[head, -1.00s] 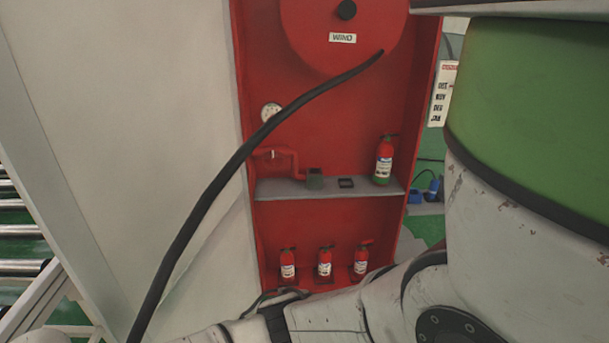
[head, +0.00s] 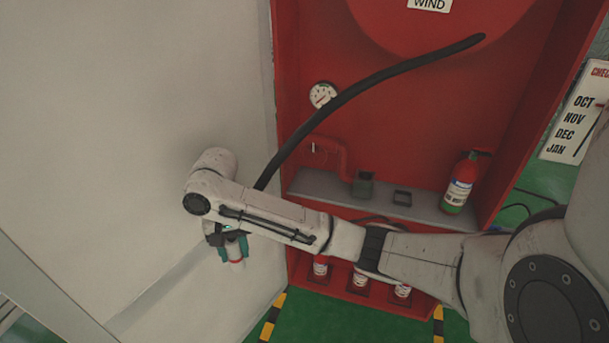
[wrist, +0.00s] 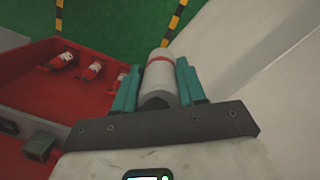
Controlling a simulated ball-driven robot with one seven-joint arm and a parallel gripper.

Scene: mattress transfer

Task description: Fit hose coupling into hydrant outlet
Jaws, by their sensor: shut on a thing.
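The hose coupling is a pale cylinder with a red band (wrist: 160,75). My gripper (wrist: 158,72) has its two teal fingers shut on it, and the coupling points away from the wrist. In the head view my gripper (head: 233,250) hangs at the left with the coupling's light, red-banded end (head: 235,258) below it. The hydrant outlet is a dark square socket (head: 363,184) on the grey shelf, at the end of a red pipe. It also shows at the lower left of the wrist view (wrist: 38,148). The coupling is well apart from it.
A black hose (head: 370,85) runs from the red reel (head: 440,25) down behind my arm. A fire extinguisher (head: 460,185) and a small dark square frame (head: 402,198) stand on the shelf (head: 425,212). Several extinguishers sit below. A pale wall (head: 130,130) bounds the left.

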